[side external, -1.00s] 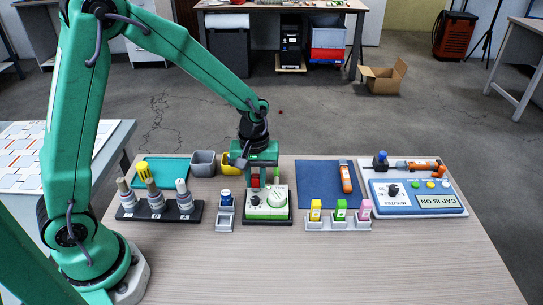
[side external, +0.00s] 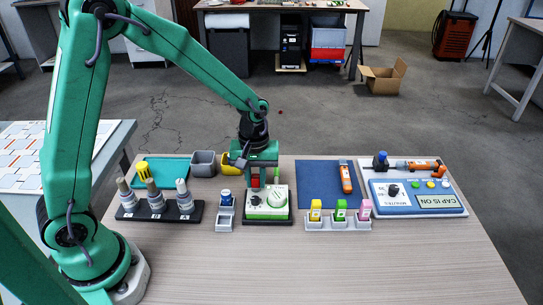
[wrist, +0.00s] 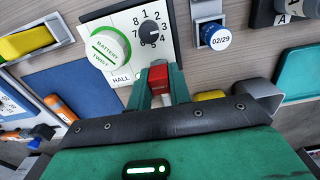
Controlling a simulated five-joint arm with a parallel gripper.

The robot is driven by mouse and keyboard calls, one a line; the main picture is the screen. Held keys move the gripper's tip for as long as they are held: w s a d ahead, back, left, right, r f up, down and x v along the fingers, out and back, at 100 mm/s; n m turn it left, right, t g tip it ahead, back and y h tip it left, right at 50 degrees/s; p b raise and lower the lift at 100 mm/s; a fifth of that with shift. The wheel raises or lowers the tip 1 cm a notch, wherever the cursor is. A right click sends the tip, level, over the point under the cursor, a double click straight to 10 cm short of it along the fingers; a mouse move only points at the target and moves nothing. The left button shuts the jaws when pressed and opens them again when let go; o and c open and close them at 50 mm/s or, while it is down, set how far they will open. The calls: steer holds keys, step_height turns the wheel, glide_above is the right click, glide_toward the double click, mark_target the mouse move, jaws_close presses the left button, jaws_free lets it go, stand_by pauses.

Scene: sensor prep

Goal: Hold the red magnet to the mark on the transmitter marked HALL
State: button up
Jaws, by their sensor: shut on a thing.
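The red magnet (wrist: 158,78) is between the fingers of my gripper (wrist: 160,88), which is shut on it. In the side view the magnet (side external: 255,181) shows as a small red patch under my gripper (side external: 258,178), at the back edge of the transmitter (side external: 265,205). The transmitter is a white box with a green-ringed battery knob and a numbered dial; it also shows in the wrist view (wrist: 128,28). The HALL label (wrist: 121,77) lies just left of the magnet in the wrist view. I cannot tell whether magnet and transmitter touch. The mark itself is not clearly visible.
A holder with a blue-capped vial (side external: 225,198) stands left of the transmitter. A rack of bottles (side external: 160,210) is farther left. A blue mat (side external: 320,185) with an orange tool (side external: 346,178) lies to the right. The front table is clear.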

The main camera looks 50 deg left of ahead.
steer(key=shift+r, duration=3.5)
